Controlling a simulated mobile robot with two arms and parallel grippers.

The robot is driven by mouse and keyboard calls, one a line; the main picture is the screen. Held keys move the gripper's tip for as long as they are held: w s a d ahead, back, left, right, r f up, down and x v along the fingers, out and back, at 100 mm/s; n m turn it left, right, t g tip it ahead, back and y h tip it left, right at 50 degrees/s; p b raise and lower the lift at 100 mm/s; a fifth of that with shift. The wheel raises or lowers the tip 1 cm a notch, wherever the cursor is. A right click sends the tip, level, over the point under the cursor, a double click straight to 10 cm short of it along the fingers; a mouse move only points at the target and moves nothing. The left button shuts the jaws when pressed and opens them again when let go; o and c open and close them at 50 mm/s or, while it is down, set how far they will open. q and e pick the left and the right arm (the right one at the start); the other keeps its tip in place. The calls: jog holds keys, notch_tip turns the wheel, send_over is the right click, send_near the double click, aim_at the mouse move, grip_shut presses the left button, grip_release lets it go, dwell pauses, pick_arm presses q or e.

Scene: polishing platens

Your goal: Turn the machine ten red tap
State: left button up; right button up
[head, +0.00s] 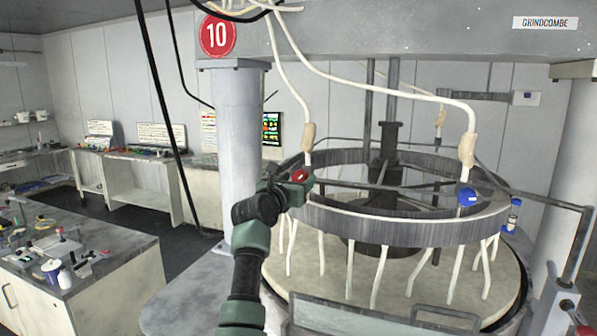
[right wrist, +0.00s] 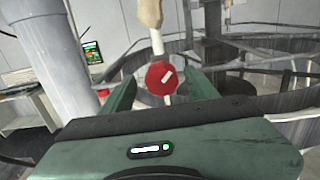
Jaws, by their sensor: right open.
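The red tap (head: 300,176) sits on the left part of the machine's ring, below a white hose with a tan sleeve. In the right wrist view the red tap (right wrist: 161,78) is round with a white mark and lies between the two green fingers. My right gripper (head: 291,188) is at the tap; in the right wrist view its fingers (right wrist: 160,92) are apart, one on each side. I cannot tell whether they touch it. A round red sign with 10 (head: 217,36) is on the beam above. My left gripper is not in view.
A blue tap (head: 467,196) sits on the ring's right part. The grey ring (head: 400,222) stands over a pale round platen (head: 395,285) with several white tubes hanging down. A grey column (head: 238,150) stands close left of my arm. A cluttered bench (head: 110,262) is at the left.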

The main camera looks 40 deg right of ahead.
jog(key=shift+d+r, duration=0.2)
jog(key=shift+d, duration=0.35)
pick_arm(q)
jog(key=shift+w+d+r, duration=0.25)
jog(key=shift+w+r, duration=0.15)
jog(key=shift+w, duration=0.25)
pick_arm(e)
jog(key=shift+a, duration=0.15)
jog(key=shift+w, duration=0.15)
grip_shut()
jog(key=shift+f, duration=0.1)
jog(key=m+b, duration=0.4)
jog(key=b, duration=0.6)
jog(key=shift+f+m, duration=0.15)
jog(key=shift+m, duration=0.15)
jog(key=shift+m+b, duration=0.3)
jog(key=shift+b, duration=0.2)
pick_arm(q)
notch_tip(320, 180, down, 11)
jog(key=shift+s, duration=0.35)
pick_arm(e)
jog(key=shift+r, duration=0.25)
